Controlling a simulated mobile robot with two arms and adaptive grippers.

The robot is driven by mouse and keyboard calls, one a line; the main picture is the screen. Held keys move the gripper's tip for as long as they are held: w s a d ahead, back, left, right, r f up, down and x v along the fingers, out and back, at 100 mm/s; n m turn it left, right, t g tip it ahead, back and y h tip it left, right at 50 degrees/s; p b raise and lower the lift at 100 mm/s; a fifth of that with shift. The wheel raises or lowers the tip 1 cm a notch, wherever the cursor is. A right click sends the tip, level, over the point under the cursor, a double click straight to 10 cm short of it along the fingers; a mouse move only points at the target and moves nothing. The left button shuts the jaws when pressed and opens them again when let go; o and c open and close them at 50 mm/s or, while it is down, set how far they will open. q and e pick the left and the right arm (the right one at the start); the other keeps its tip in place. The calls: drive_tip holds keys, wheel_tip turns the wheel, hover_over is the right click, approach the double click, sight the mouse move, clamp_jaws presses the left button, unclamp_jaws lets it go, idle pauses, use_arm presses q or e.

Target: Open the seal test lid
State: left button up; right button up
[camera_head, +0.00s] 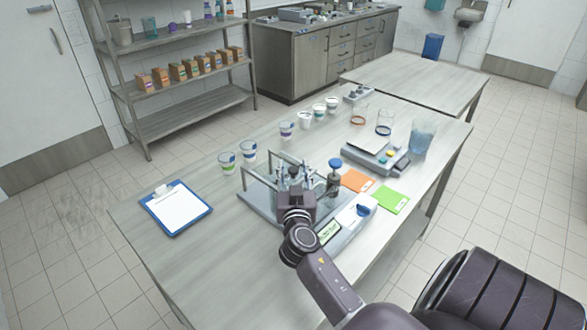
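My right gripper (296,178) reaches in from the lower right over a grey bench device with a metal frame (257,199) on the near table. The gripper covers the middle of this device, and I cannot tell whether its fingers touch anything or are apart. A blue-topped knob or post (335,164) stands at the device's right side. A second grey device with a pale flat top and coloured buttons (375,157) sits further right. I cannot tell for certain which part is the seal test lid. My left gripper is not in view.
Several printed cups (248,149) stand along the table's far side. A clipboard (175,208) lies at the left. An orange card (356,181), a green card (389,200) and a clear blue-tinted jug (422,137) are at the right. The left front tabletop is clear.

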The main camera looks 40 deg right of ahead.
sight(285, 172)
drive_tip(key=c, duration=0.7)
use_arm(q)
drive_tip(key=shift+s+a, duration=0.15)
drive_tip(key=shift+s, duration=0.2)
use_arm(e)
clamp_jaws()
drive_tip(key=w+b, duration=0.2)
drive_tip(key=w, duration=0.1)
drive_tip(key=shift+w+a+f, duration=0.15)
drive_tip(key=shift+w, duration=0.5)
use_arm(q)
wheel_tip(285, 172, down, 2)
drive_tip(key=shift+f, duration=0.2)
use_arm(e)
drive_tip(key=o, duration=0.7)
unclamp_jaws()
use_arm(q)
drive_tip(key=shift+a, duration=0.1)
use_arm(e)
drive_tip(key=shift+s+a, duration=0.1)
